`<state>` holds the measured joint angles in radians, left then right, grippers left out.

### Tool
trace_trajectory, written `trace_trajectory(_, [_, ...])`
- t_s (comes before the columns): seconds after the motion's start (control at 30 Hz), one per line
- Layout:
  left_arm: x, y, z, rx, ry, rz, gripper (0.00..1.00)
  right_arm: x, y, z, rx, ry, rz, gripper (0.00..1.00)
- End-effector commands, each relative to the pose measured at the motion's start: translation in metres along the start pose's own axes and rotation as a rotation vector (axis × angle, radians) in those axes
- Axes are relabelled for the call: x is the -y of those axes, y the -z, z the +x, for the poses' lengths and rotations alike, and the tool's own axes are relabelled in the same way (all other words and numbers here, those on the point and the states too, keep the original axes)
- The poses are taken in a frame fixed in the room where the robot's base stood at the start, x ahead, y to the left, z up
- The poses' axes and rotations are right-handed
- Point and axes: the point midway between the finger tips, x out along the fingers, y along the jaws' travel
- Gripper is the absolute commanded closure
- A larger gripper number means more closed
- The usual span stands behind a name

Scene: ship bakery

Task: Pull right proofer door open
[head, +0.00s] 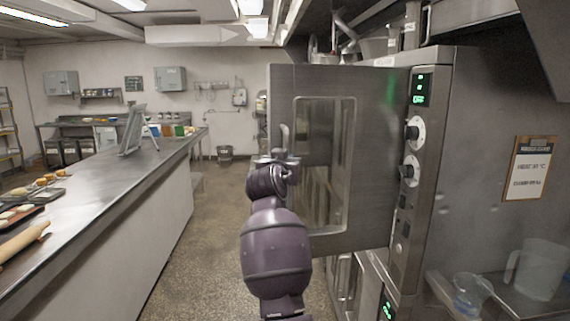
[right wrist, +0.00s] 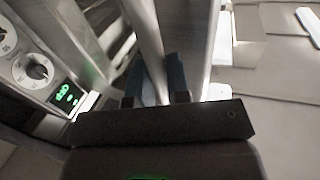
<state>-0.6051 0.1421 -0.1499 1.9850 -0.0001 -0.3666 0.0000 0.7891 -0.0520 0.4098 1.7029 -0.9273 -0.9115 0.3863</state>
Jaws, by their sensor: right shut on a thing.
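The proofer door (head: 375,150), a steel panel with a tall window, stands swung out from the steel cabinet on the right in the head view. Its upright handle (head: 285,135) is near the door's left edge. My right gripper (head: 277,158) is shut on this handle, at its lower part. In the right wrist view the handle bar (right wrist: 147,38) runs between the fingers of my right gripper (right wrist: 158,90). The fingertips are partly hidden by the gripper body. The cabinet opening behind the door is hidden. My left gripper is not in view.
A control panel (head: 413,150) with knobs and green displays is right of the door. A long counter (head: 120,190) with trays and a rolling pin (head: 22,241) runs along the left. The floor aisle (head: 215,215) between is clear. Clear jugs (head: 540,270) stand at lower right.

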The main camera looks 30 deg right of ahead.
Motion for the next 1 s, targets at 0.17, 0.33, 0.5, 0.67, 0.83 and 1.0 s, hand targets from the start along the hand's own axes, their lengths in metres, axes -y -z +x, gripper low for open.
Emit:
trace_trajectory(0.17, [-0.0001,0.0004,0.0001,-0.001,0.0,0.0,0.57,-0.0024,0.0019,0.0007,-0.004,-0.005,0.0,1.0])
trace_trajectory(0.33, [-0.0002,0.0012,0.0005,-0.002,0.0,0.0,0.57,-0.0025,0.0019,0.0008,-0.004,-0.005,0.0,1.0])
trace_trajectory(0.5, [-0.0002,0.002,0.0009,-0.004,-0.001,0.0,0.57,-0.0022,0.0017,0.0007,-0.004,-0.004,0.0,0.65])
trace_trajectory(0.67, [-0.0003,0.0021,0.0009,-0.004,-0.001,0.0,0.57,-0.0014,0.001,0.0004,-0.002,-0.003,0.0,0.59])
trace_trajectory(0.83, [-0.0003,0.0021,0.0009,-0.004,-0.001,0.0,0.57,-0.001,0.0005,0.0003,-0.001,-0.002,0.0,0.59])
trace_trajectory(1.0, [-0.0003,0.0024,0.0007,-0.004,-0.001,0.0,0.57,-0.0011,0.0004,0.0007,-0.001,-0.001,0.0,0.59])
